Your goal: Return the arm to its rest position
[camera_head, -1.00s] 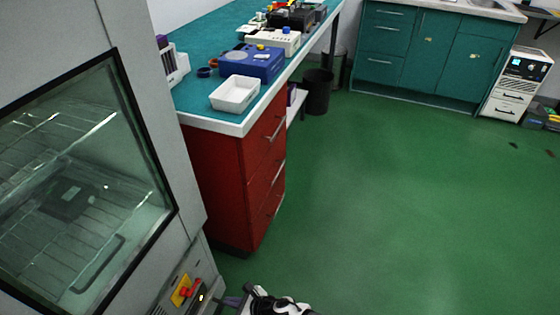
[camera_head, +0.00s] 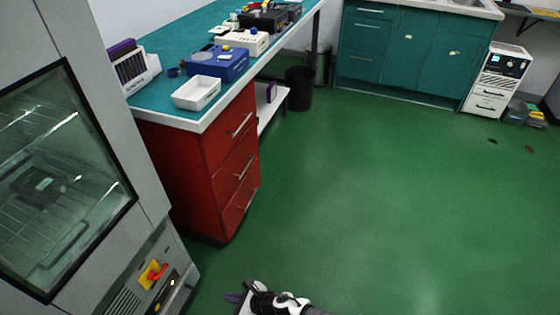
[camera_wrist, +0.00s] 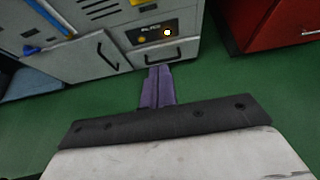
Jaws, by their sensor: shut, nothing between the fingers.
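My gripper (camera_head: 233,297) shows at the bottom of the head view, low over the green floor, in front of the chamber cabinet and its red and yellow switch. In the wrist view my gripper's purple fingers (camera_wrist: 157,87) lie together with nothing between them. They point toward the lower front of the grey cabinet, with floor showing around them. Part of my arm (camera_head: 290,303) shows at the bottom edge of the head view; the rest of it is out of view.
The glass-doored chamber (camera_head: 60,180) stands at the left. A red drawer unit (camera_head: 205,170) under the teal bench (camera_head: 160,98) stands beyond it. A white tray (camera_head: 196,93) sits near the bench's edge. Green floor (camera_head: 380,210) is open to the right.

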